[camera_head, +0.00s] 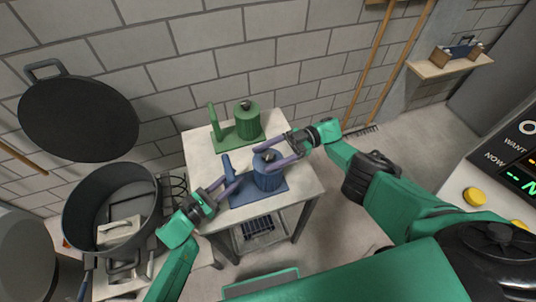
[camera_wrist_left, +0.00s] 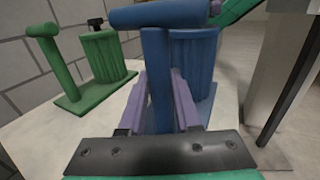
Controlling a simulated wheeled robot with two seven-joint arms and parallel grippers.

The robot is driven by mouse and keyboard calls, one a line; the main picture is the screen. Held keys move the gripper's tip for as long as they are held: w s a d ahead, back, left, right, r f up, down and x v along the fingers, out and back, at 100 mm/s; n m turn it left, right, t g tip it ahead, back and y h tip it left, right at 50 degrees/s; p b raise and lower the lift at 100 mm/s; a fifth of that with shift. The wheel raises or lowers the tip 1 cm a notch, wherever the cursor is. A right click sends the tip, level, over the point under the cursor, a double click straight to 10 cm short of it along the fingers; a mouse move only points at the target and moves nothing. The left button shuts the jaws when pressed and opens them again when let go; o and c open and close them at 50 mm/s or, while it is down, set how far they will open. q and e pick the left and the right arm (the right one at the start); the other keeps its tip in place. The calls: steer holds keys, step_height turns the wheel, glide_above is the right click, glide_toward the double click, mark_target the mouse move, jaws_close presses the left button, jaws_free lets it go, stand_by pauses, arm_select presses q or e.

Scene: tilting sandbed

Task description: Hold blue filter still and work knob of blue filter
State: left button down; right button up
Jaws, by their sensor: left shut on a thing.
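The blue filter (camera_head: 268,178) stands on its blue base plate on the small table, with an upright blue handle post (camera_head: 227,165) at its left. My left gripper (camera_head: 232,182) is shut on this post. In the left wrist view, its purple fingers (camera_wrist_left: 160,105) lie on either side of the post (camera_wrist_left: 157,75), below the crossbar. The dark knob (camera_head: 268,155) sits on top of the blue filter. My right gripper (camera_head: 262,158) reaches in from the right, its fingers apart on either side of the knob. Whether they touch it is unclear.
A similar green filter (camera_head: 246,122) stands behind on the same table (camera_head: 197,150), close to the wall. A large dark pot (camera_head: 110,200) is at the left. A control panel with yellow buttons (camera_head: 474,196) is at the right.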

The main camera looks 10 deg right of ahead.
mark_target(268, 155)
steer(key=shift+w+d+r, duration=0.1)
steer(key=shift+r, duration=0.05)
step_height(268, 155, up, 10)
steer(key=shift+f, duration=0.1)
stand_by(0.5)
